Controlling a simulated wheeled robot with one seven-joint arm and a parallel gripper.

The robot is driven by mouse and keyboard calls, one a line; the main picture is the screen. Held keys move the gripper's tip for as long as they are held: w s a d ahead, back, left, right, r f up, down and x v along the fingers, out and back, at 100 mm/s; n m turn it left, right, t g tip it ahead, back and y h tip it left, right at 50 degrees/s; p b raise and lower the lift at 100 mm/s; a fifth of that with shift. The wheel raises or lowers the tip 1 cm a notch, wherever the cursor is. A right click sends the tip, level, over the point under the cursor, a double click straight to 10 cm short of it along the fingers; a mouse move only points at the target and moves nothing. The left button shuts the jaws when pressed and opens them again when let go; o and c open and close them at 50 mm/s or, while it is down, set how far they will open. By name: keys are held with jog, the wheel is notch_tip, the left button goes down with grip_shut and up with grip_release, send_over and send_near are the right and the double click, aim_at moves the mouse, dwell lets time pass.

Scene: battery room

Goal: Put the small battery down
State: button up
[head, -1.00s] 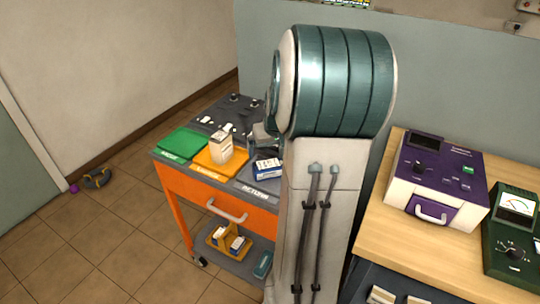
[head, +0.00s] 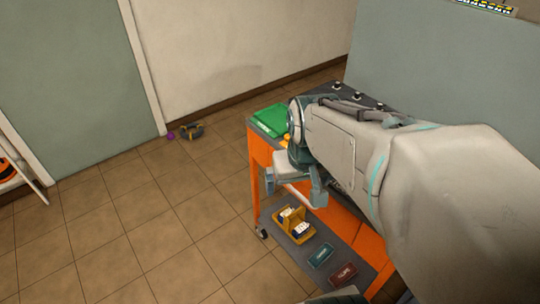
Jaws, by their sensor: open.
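My gripper (head: 293,190) hangs at the front edge of the orange cart (head: 254,178), pointing down with its two fingers apart. I see nothing held between them. I cannot make out the small battery on the cart top; my arm covers most of that top, including the grey returns mat. The green mat (head: 268,119) shows at the cart's far left corner. On the lower shelf, a yellow-orange holder (head: 290,232) carries white and dark blocks, too small to identify.
The lower shelf (head: 300,258) also bears a teal block (head: 321,254) and a dark red block (head: 344,273). A purple ball (head: 171,135) and a dark yellow-marked object (head: 191,131) lie by the wall. The tiled floor left of the cart is clear.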

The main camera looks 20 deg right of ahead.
jog(key=shift+n+y, duration=0.3)
jog(key=shift+n, duration=0.1)
jog(key=s+a, duration=0.2)
jog(key=s, duration=0.1)
jog(key=s+a, duration=0.1)
jog(key=shift+s+a+f, duration=0.1)
jog(key=shift+s+f, duration=0.1)
jog(key=shift+f, duration=0.1)
